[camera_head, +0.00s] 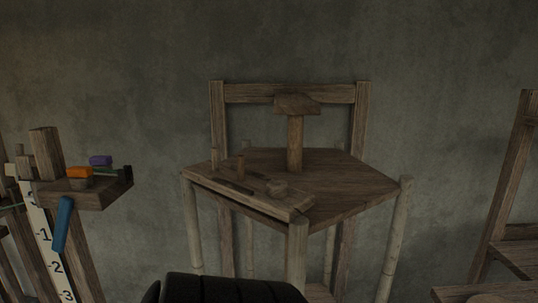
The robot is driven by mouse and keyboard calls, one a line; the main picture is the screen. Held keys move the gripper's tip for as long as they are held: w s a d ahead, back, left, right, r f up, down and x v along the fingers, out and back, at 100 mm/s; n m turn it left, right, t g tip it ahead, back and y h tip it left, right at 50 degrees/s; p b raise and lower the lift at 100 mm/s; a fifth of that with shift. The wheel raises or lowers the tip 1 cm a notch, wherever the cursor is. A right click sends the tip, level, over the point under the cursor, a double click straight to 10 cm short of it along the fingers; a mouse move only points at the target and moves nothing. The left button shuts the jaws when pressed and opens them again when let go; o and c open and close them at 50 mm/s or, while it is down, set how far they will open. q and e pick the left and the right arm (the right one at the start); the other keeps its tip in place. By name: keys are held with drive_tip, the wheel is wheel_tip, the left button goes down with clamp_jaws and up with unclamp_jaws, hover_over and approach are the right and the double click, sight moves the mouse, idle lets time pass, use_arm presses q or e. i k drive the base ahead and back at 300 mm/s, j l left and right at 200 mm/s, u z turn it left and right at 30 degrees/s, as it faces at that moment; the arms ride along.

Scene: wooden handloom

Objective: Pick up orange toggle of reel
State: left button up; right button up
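An orange block-like piece (79,172), which looks like the orange toggle, sits on a small wooden ledge (92,197) at the left. A greyish round part shows just under it. No reel can be clearly made out around it. A purple piece (101,160) sits behind it and to the right, with a thin green strip between them. A blue handle-like piece (62,225) hangs down in front of the ledge. Neither of my grippers is in view.
A wooden table (345,180) with a raised back frame and a mallet-like post (295,140) stands in the middle. A numbered white scale (48,250) runs down beside the left post. Wooden framing (504,190) stands at the right. A dark ribbed shape covers the bottom centre.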

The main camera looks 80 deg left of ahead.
sight(83, 171)
drive_tip(key=u, duration=1.7)
